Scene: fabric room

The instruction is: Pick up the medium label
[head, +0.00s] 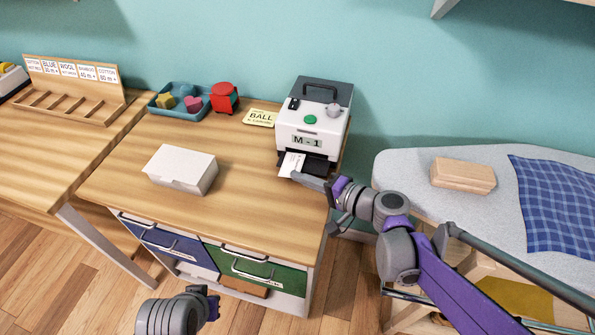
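A small white label (292,164) with faint print sticks out of the dark front slot of the label printer (313,120). The printer's display reads "M - 1". My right gripper (304,179) is at the front of the printer, its fingers pointing left, just in front of and below the label. Its fingertips are very close to the label's lower edge; I cannot tell whether they touch it or whether the fingers are open. My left gripper (214,304) is low in front of the desk drawers, away from the label, its fingers too small to read.
A white box (181,170) sits on the wooden desk (240,195). Behind it are a blue tray (180,112) of colored shapes, a red round item (223,97) and a yellow "BALL" card (260,118). A wooden block (463,175) lies on the grey surface at right.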

